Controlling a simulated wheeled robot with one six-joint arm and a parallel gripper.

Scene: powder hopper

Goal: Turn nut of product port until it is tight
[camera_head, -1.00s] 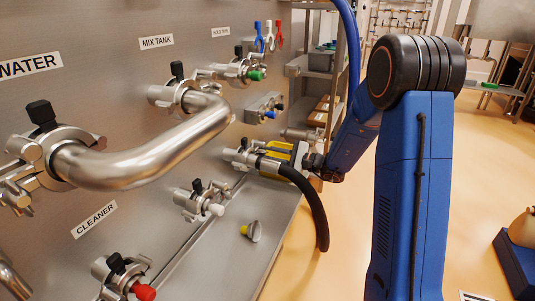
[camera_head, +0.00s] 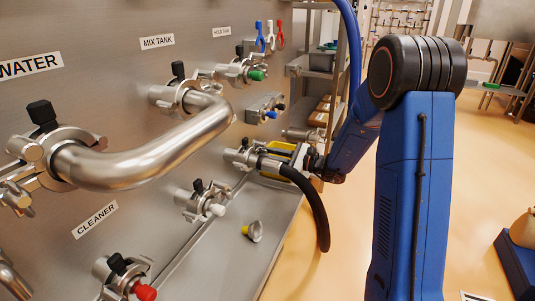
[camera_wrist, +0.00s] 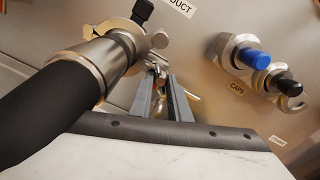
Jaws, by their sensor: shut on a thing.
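The product port (camera_head: 238,156) is on the steel panel, with a black hose (camera_head: 318,212) joined to it and hanging down. In the wrist view the hose (camera_wrist: 38,112) ends in a metal fitting (camera_wrist: 95,62) held by the port's clamp (camera_wrist: 128,42), which has a black knob. The small nut (camera_wrist: 159,78) of the clamp is between my gripper's fingertips (camera_wrist: 160,84). My gripper (camera_head: 272,162) is shut on the nut, beside the hose. The fingertips partly hide the nut, and its tightness cannot be seen.
Blue (camera_wrist: 252,57) and black (camera_wrist: 286,82) caps sit on panel holders to the right in the wrist view. A bent pipe (camera_head: 150,150) juts out at left.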

